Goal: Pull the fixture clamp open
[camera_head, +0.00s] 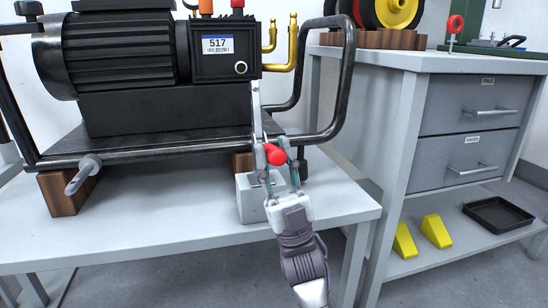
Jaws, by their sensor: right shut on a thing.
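The fixture clamp (258,112) is a light metal lever with a red handle tip, mounted by a pale grey block (251,203) at the table's front right. Its lever stands roughly upright in front of the black motor unit (120,60). My right gripper (276,160) comes up from below and is shut on the red handle (275,154), with a finger on each side of it. The fingers and wrist hide part of the block and the clamp's lower part. My left gripper is not in view.
The motor unit sits in a black tube frame (343,85) on wooden blocks (62,192) on a light table (170,235). A grey drawer cabinet (470,100) stands close at the right, with yellow wedges (436,231) and a black tray (498,215) on its lower shelf.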

